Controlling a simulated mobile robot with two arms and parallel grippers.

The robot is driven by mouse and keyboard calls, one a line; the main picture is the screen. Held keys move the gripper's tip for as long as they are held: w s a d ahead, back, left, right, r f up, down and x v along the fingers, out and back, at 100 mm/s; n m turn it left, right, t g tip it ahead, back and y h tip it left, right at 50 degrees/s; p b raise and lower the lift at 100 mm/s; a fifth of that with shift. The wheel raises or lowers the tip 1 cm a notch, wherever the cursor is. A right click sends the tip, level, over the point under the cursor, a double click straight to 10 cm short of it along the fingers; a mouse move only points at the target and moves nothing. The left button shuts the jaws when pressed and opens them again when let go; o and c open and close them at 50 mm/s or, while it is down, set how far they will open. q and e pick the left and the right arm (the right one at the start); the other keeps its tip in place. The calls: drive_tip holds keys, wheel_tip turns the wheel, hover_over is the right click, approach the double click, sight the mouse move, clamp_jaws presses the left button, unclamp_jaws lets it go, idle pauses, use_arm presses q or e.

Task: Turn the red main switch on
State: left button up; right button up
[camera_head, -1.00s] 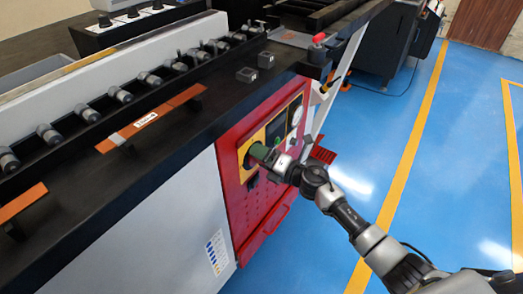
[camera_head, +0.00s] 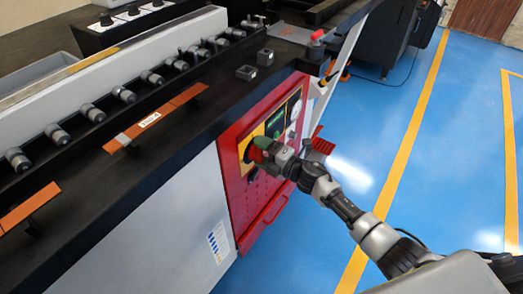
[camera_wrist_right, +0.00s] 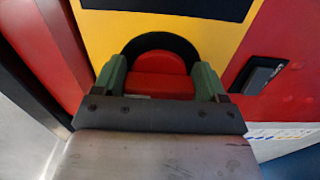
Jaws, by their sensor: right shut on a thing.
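The red main switch (camera_wrist_right: 160,64) is a round red knob in a black ring on the yellow plate of the machine's red front panel. In the wrist view it sits between the two green fingers of my right gripper (camera_wrist_right: 161,80), which is shut on it. In the head view my right gripper (camera_head: 262,149) reaches the panel from the right, and a bit of the red knob (camera_head: 256,155) shows at its fingers. The gripper hides most of the knob there, and I cannot tell its on or off position. My left gripper is not in view.
The red panel (camera_head: 236,199) also carries a small display (camera_head: 276,124) and a gauge. A dark switch (camera_wrist_right: 263,74) sits right of the knob in the wrist view. The black machine top (camera_head: 215,100) overhangs the panel.

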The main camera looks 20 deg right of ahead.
drive_tip(key=o, duration=0.9)
drive_tip(key=shift+s+d, duration=0.1)
drive_tip(key=v, duration=1)
drive_tip(key=shift+s+d, duration=0.25)
